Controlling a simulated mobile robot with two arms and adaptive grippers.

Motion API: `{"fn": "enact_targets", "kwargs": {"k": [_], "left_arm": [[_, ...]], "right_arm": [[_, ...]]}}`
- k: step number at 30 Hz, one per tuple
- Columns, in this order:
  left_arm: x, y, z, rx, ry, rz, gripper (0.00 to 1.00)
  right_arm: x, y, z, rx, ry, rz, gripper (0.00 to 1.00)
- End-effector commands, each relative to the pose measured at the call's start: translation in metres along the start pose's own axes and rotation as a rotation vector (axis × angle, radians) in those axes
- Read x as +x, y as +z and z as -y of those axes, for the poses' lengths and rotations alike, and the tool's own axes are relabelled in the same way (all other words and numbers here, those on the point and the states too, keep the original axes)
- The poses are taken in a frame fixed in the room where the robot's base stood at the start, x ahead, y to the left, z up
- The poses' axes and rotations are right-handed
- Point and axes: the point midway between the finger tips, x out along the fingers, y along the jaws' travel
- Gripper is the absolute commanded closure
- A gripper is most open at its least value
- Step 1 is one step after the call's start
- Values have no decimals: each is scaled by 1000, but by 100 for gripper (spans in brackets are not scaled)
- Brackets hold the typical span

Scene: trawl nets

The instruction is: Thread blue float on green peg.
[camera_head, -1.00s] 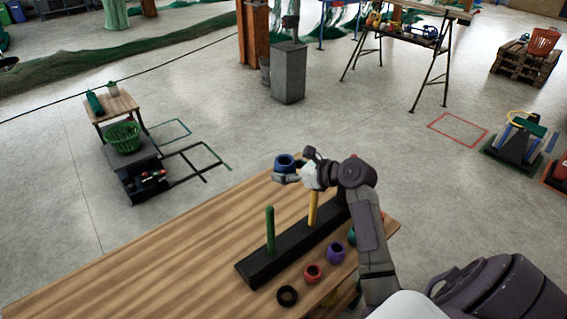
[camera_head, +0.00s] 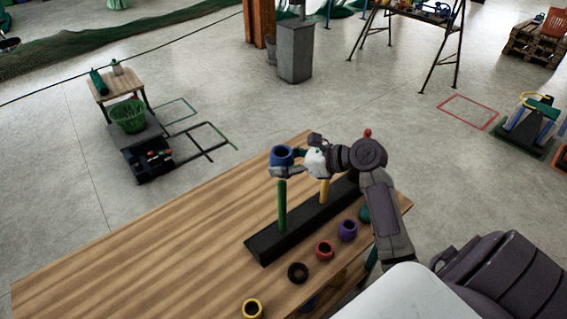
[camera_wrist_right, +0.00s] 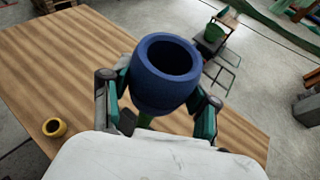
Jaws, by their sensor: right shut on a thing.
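The blue float (camera_head: 282,158) is a ring with an open hole, held upright in my right gripper (camera_head: 294,160). In the right wrist view the blue float (camera_wrist_right: 160,98) sits between the two fingers, its hole facing up. The green peg (camera_head: 282,208) stands upright at the near left end of a black base (camera_head: 262,247). In the head view its top shows just under the float. In the wrist view a bit of green (camera_wrist_right: 145,121) shows below the float. I cannot tell whether the hole is exactly over the peg. My left gripper is not in view.
A yellow peg (camera_head: 324,191) stands farther along the base, close to my right gripper. Along the right edge of the wooden table (camera_head: 150,262) lie black (camera_head: 297,272), red (camera_head: 325,250), purple (camera_head: 347,230), teal (camera_head: 364,214) and yellow (camera_head: 252,309) floats. The table's left part is clear.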

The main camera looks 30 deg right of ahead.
Motion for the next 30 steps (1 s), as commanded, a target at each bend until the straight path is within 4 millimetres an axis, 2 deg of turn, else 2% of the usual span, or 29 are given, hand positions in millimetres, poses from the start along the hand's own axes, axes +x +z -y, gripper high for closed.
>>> {"fn": "enact_targets", "kwargs": {"k": [1,16,30], "left_arm": [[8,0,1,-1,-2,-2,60],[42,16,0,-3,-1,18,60],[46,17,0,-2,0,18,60]], "right_arm": [[2,-6,0,-1,-1,0,79],[11,-27,2,-1,-2,1,79],[23,-55,2,1,-1,0,79]]}}
